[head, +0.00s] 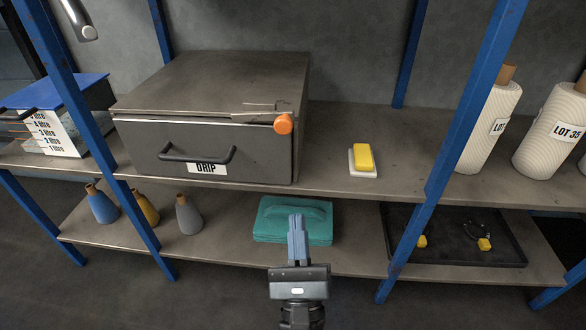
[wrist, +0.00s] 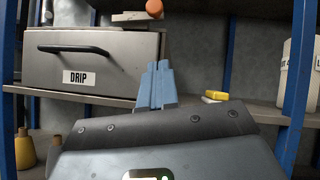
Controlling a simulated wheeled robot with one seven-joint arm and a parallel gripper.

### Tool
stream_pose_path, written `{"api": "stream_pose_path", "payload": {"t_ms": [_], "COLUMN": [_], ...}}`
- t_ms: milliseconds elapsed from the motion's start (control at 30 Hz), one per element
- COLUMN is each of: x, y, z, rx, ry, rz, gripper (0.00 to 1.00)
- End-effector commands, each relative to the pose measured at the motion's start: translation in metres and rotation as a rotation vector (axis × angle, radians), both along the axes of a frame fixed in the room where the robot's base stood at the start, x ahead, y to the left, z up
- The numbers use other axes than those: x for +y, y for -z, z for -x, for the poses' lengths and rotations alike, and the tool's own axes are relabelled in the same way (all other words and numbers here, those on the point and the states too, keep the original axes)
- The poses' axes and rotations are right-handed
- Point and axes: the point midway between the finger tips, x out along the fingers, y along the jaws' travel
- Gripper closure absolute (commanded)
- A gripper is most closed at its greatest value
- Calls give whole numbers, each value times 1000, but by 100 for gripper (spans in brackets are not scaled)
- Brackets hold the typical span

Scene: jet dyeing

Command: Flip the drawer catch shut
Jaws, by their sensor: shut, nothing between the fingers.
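The grey metal drawer (head: 225,152) labelled DRIP sits in a box-shaped cabinet on the upper shelf. It has a dark bar handle (head: 197,155) and looks closed. The drawer catch (head: 283,124) shows as an orange knob at the cabinet's upper right front edge, with a thin metal piece beside it. In the wrist view the orange knob (wrist: 154,8) is at the top edge, above my gripper. My gripper (head: 297,222) has its blue fingers together and empty. It is in front of the shelves, below and apart from the catch.
A yellow sponge on a white block (head: 362,174) lies right of the cabinet. Blue shelf posts (head: 455,120) stand to both sides. A teal case (head: 275,228) is on the lower shelf behind my gripper. Cone-shaped bottles (head: 188,217) stand lower left, a black tray (head: 500,255) lower right.

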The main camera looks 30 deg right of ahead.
Motion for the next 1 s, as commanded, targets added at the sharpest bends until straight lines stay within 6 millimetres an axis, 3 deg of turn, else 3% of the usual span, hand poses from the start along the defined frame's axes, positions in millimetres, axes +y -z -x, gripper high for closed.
{"api": "stream_pose_path", "payload": {"t_ms": [167,600,800,1000], "x": [-7,-37,-32,-31], "y": [-12,-61,-88,-96], "z": [-13,-75,-79,-82], "rx": [-4,-4,-3,0], "ry": [2,4,1,2], "rz": [0,2,0,1], "gripper": [100,100,100,100]}}
